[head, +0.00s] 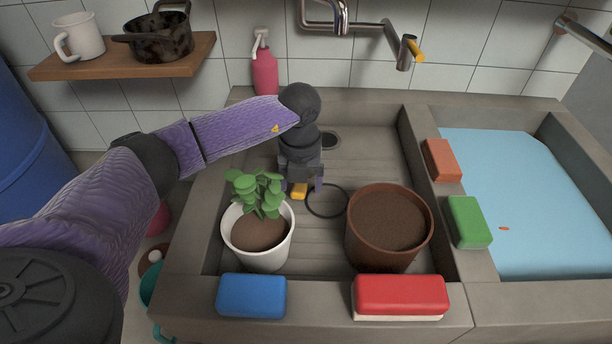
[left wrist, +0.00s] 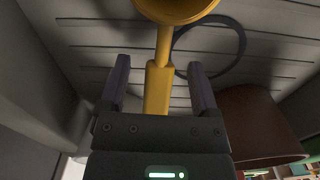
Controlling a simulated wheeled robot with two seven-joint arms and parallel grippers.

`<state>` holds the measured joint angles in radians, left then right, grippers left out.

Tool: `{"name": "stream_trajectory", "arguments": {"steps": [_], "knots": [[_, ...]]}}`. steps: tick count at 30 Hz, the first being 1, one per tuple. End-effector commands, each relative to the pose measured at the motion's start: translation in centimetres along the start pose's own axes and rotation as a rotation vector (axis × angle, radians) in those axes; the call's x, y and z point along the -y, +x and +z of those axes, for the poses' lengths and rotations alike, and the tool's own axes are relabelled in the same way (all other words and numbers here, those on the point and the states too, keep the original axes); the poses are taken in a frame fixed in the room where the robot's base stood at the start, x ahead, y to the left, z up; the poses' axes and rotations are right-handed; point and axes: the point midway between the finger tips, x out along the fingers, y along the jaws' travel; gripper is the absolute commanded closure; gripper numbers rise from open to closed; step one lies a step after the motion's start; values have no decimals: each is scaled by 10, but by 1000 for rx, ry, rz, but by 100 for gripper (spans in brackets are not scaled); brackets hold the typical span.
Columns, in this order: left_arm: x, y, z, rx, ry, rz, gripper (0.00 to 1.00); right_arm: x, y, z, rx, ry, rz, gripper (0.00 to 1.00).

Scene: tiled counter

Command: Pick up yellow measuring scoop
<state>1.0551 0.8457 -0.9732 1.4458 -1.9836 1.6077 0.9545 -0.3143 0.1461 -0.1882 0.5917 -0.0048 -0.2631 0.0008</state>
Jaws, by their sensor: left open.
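The yellow measuring scoop (left wrist: 158,82) lies in the grey sink basin (head: 350,150), its handle pointing toward my wrist camera and its bowl at the top of the left wrist view. In the head view only a small yellow part of the scoop (head: 299,190) shows beneath my left gripper (head: 302,184); the rest is hidden. My left gripper (left wrist: 158,85) is open and points down, with one finger on each side of the scoop's handle. A gap shows between each finger and the handle. My right gripper is not in view.
A white pot with a plant (head: 262,248) and a brown pot of soil (head: 388,228) stand close by in the basin. A dark ring (head: 327,213) lies between them. Blue (head: 252,296), red (head: 400,296) and green (head: 468,222) sponges sit on the rims.

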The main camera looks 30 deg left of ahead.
Motion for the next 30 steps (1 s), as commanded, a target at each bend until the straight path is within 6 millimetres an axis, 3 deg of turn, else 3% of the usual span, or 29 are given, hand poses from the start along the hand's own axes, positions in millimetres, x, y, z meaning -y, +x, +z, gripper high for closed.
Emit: {"name": "stream_trajectory", "arguments": {"steps": [2,7,18,19,30], "knots": [[0,14,0,-2,0,0,21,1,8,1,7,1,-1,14],[0,11,0,1,0,-1,21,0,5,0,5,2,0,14],[0,11,0,1,-1,0,97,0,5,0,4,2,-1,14],[0,11,0,0,-1,0,100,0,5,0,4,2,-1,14],[0,5,0,2,-1,-1,100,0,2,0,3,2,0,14]]}}
